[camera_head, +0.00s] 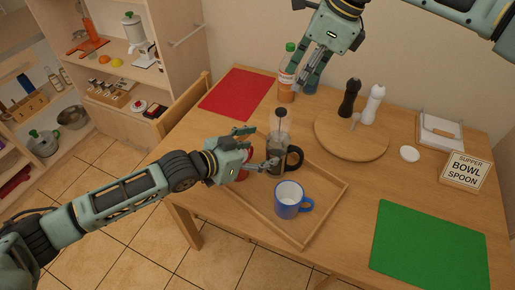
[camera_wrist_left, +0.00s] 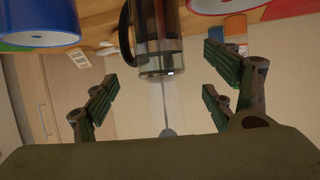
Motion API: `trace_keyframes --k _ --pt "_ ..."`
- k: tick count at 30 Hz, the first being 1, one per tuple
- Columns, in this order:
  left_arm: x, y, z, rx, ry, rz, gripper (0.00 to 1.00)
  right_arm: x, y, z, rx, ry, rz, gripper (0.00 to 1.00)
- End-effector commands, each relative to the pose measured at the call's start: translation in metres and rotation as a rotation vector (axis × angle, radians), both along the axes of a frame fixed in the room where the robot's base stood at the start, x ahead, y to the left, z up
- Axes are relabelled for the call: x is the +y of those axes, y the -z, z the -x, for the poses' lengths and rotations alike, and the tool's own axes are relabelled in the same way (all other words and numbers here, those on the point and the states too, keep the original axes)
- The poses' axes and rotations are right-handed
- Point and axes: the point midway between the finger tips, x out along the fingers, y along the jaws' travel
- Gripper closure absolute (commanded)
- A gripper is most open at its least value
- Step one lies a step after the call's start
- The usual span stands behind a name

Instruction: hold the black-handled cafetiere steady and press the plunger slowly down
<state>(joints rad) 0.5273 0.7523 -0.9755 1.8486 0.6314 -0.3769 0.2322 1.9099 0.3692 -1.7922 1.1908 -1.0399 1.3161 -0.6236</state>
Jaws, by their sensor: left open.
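The cafetiere (camera_head: 275,162) stands upright on the wooden tray, with dark contents and its black handle (camera_head: 295,158) to the right. Its plunger is raised, with the black knob (camera_head: 281,112) well above the glass. My left gripper (camera_head: 261,148) is open at the left side of the cafetiere. In the left wrist view, which is upside down, the cafetiere (camera_wrist_left: 160,45) and its plunger rod lie ahead between my open fingers (camera_wrist_left: 162,92), with no clear contact. My right gripper (camera_head: 305,80) hangs behind the cafetiere, near the bottle; its opening is unclear.
The tray (camera_head: 322,213) also holds a blue mug (camera_head: 288,205) in front and a red mug (camera_head: 246,166) partly hidden by my left gripper. A green-capped bottle (camera_head: 286,87), a round board (camera_head: 345,145) with two mills, and a sign (camera_head: 466,172) stand around.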

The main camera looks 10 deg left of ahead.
Motion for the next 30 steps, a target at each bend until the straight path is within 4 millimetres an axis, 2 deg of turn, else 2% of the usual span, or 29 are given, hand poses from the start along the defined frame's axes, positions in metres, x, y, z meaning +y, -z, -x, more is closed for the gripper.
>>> trace_keyframes --k 9,15,27,30 --pt "-0.031 0.016 -0.029 0.0 0.001 0.003 0.23 0.0 0.0 0.0 0.0 0.0 0.0 0.69" --pt "-0.046 0.025 -0.044 -0.001 0.002 0.002 0.23 0.0 0.0 0.0 0.0 0.0 0.0 0.69" --pt "-0.05 0.028 -0.049 -0.001 0.001 0.0 0.23 0.0 0.0 0.0 0.0 0.0 0.0 0.69" --pt "-0.05 0.028 -0.049 -0.001 0.001 0.0 0.31 0.0 0.0 0.0 0.0 0.0 0.0 0.69"
